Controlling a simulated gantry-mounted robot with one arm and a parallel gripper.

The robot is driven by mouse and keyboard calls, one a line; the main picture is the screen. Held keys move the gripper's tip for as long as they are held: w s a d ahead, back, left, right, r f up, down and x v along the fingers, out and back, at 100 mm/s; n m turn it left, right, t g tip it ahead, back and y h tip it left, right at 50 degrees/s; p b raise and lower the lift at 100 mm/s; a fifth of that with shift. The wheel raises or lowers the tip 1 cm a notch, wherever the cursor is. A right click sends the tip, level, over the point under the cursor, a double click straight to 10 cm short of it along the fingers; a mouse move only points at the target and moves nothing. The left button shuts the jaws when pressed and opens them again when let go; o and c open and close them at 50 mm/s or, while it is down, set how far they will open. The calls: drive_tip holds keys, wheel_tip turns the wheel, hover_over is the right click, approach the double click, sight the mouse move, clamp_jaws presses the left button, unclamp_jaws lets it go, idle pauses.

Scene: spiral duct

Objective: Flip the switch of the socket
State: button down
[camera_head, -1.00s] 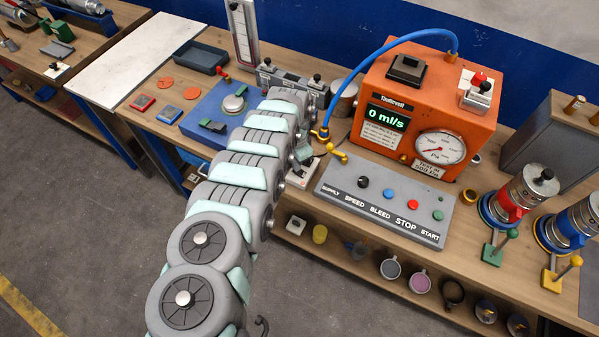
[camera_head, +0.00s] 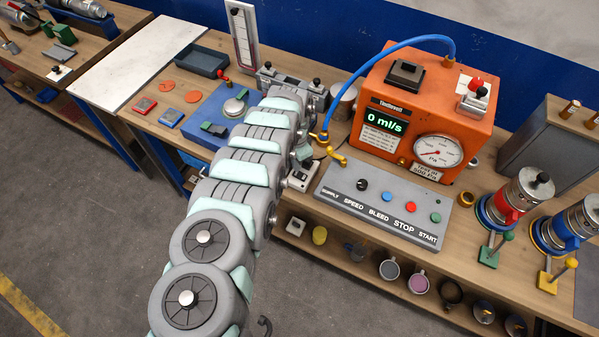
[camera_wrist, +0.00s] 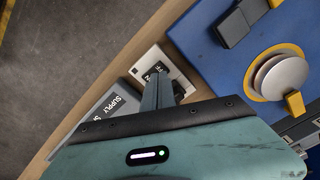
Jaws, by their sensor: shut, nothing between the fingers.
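The socket (camera_head: 301,177) is a small pale box at the front edge of the bench, left of the grey control panel, partly hidden by my arm. In the wrist view the socket (camera_wrist: 149,60) shows its white face with black ON and OFF lettering. My gripper (camera_wrist: 158,78) is shut and empty, its fingers over the socket and covering part of the face. The switch itself is hidden behind the fingers, and I cannot tell whether they touch it. In the head view my arm hides most of the gripper.
The grey control panel (camera_head: 384,204) with buttons stands close to the socket. The orange meter (camera_head: 428,108) reads 0 ml/s, with a blue hose (camera_head: 388,47) arching over it. A blue base plate (camera_wrist: 224,62) lies on the socket's other side. Open floor lies in front.

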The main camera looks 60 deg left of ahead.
sight(297, 173)
wheel_tip(297, 173, up, 4)
drive_tip(key=p, duration=0.2)
drive_tip(key=shift+r+p, duration=0.15)
drive_tip(key=shift+p, duration=0.25)
idle(0.4)
